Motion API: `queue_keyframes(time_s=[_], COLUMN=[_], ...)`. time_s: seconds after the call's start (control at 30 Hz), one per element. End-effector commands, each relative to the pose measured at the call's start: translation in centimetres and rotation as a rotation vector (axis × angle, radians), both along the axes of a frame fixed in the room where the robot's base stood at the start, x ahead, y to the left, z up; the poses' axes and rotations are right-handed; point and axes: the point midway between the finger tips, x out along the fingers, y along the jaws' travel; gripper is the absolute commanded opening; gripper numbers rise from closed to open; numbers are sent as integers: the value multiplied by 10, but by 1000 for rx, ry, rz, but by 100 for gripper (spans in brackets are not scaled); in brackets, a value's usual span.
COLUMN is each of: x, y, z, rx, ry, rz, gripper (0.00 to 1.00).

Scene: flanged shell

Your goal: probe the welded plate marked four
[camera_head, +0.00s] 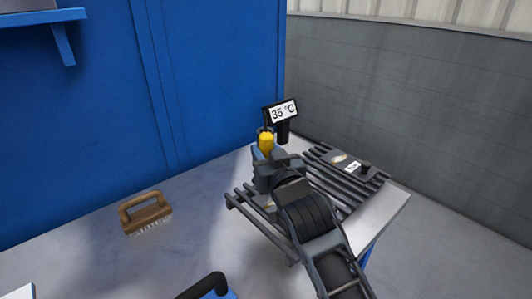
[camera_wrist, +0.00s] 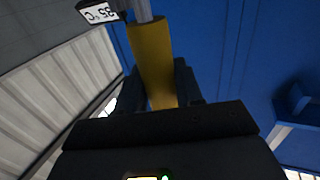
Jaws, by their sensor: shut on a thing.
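My gripper (camera_head: 267,160) is shut on a yellow-handled probe (camera_head: 266,142), held above the far side of the slatted rack. In the wrist view the yellow handle (camera_wrist: 153,65) sits between the fingers, with a grey metal shaft beyond it. A black display (camera_head: 282,113) reading 35 °C shows just behind the probe; I cannot tell whether it is joined to it. A dark plate (camera_head: 334,160) lies on the rack to the right of my gripper, with a weld-like spot, a small white label and a black knob. Its mark is too small to read. My arm hides the rack's middle.
The dark slatted rack (camera_head: 319,180) lies on the grey table (camera_head: 85,262). A wooden brush (camera_head: 146,212) lies at the left. A blue thing with a black handle (camera_head: 205,286) is at the front edge. A blue wall (camera_head: 90,130) stands behind.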

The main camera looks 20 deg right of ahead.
Motion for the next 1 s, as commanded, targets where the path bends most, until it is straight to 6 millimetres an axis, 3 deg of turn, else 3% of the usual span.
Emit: queue_keyframes(time_s=[0.8,1.0], x=[0,0], y=[0,0], z=[63,65], rx=[1,1], ry=[-3,-2], rz=[0,0], gripper=[2,2])
